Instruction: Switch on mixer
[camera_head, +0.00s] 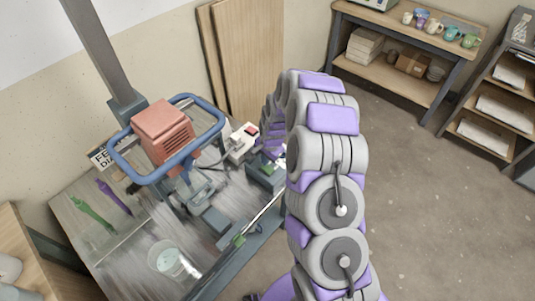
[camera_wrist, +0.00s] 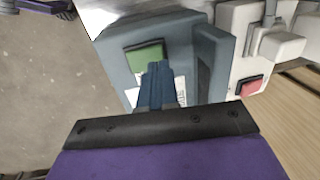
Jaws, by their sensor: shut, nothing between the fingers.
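The mixer (camera_head: 163,135) has a red motor head inside a blue ring handle, on a column over the bench. A grey-blue switch box (camera_head: 265,172) is on the bench to its right; it also shows in the wrist view (camera_wrist: 122,68). The box carries a green button (camera_wrist: 146,54) and a white label. My gripper (camera_wrist: 158,68) is shut and empty, its dark blue fingertips overlapping the lower right part of the green button. I cannot tell whether they touch it. In the head view my arm partly hides the area around the box.
A white box (camera_wrist: 238,48) with a red button (camera_wrist: 251,86) and a plug stands beside the switch box. A clear bucket (camera_head: 170,262) and green and purple tools lie on the bench. Shelves (camera_head: 400,50) with mugs stand at the back right. The floor right of my arm is clear.

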